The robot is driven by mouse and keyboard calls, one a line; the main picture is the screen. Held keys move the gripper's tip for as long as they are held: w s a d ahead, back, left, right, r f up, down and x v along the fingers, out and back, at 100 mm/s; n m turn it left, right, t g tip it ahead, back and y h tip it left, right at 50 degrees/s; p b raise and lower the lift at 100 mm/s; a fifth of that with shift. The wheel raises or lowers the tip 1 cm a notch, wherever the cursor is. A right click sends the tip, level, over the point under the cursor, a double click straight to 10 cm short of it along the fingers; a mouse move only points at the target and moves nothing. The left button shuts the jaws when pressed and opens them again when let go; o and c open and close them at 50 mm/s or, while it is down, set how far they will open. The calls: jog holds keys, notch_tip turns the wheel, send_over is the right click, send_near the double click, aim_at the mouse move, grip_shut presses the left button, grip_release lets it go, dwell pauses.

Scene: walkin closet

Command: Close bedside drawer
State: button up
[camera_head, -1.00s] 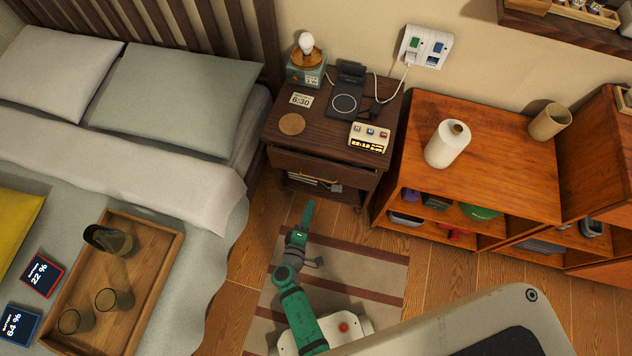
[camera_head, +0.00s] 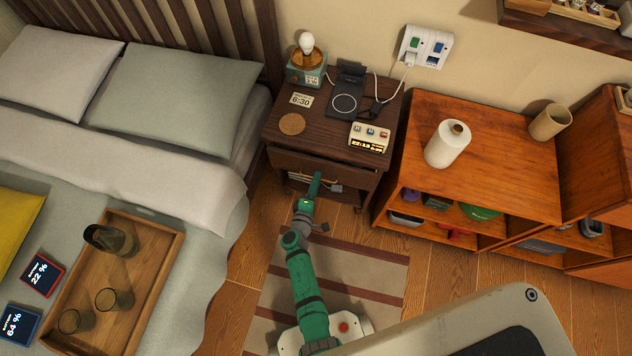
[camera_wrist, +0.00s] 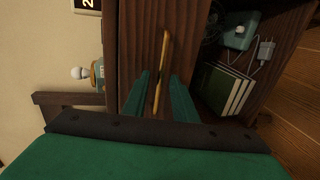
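The dark wood bedside table (camera_head: 282,128) stands between the bed and an orange-brown cabinet. Its drawer front (camera_head: 345,175) appears to stick out a little; how far is hard to tell. The drawer's thin brass handle (camera_wrist: 164,52) shows in the wrist view. My gripper (camera_head: 317,178) is in front of the drawer, over the handle area. In the wrist view my gripper (camera_wrist: 160,76) has its two green fingers apart, with the handle between them. I cannot tell whether either finger touches the handle or drawer front.
Below the drawer, an open shelf holds books (camera_wrist: 222,90) and an adapter (camera_wrist: 240,30) with a plug. The bed (camera_head: 200,190) is left, the cabinet (camera_head: 490,125) right.

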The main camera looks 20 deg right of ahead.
jog(key=shift+w, duration=0.1)
grip_shut()
dwell(1.4)
